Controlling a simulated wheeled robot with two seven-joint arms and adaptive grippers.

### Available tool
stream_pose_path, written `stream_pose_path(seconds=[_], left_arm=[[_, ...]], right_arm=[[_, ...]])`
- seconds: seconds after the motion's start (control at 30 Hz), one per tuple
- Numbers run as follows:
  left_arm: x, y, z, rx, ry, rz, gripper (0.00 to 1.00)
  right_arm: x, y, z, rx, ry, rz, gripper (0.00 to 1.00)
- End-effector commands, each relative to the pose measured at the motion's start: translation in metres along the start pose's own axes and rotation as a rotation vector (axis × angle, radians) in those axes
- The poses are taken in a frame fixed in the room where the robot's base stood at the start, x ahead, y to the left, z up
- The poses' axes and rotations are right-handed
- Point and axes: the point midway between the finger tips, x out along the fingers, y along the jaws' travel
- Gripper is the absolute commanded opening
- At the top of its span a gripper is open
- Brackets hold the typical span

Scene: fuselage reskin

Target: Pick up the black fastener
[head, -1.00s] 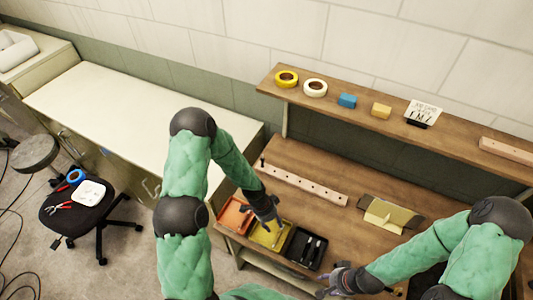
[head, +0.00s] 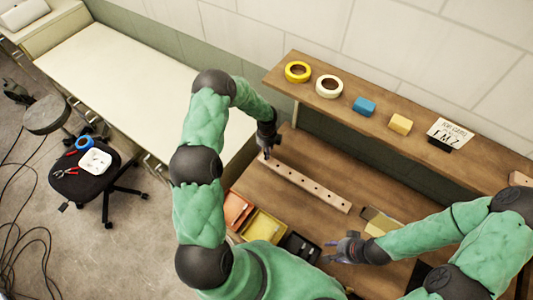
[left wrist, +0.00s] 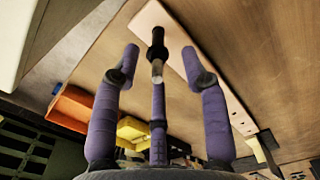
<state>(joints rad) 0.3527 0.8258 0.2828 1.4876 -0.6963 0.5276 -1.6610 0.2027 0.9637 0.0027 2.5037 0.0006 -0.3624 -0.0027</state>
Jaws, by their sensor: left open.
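The black fastener (left wrist: 157,45) shows in the left wrist view, with a dark head and a pale metal shank. It is by the end of a pale strip with holes, and it lies in line with the gap between my fingers. My left gripper (left wrist: 160,60) is open, its purple fingers spread around the fastener's line; contact cannot be told. In the head view my left gripper (head: 266,152) is at the left end of the strip (head: 305,185) and hides the fastener. My right gripper (head: 328,251) is open and empty over the bench's front.
Orange (head: 237,209), yellow (head: 262,226) and black (head: 299,246) bins stand along the bench's front left. A raised shelf (head: 290,88) behind holds tape rolls, blocks and a sign. A yellowish piece (head: 379,223) lies near my right arm.

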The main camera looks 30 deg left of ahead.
Motion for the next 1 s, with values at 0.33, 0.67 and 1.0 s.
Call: stream_pose_path(seconds=[0.33, 0.67, 1.0], left_arm=[[0.024, 0.0, 0.002, -0.001, 0.002, 0.001, 0.45], [0.058, 0.0, 0.006, -0.002, 0.001, -0.001, 0.45], [0.061, 0.0, 0.006, -0.002, 0.0, -0.002, 0.36]], right_arm=[[-0.006, -0.002, 0.0, 0.0, 0.001, 0.0, 0.4], [-0.014, -0.005, 0.0, 0.0, 0.001, 0.0, 0.4], [-0.014, -0.005, 0.0, 0.0, 0.001, 0.0, 0.4]])
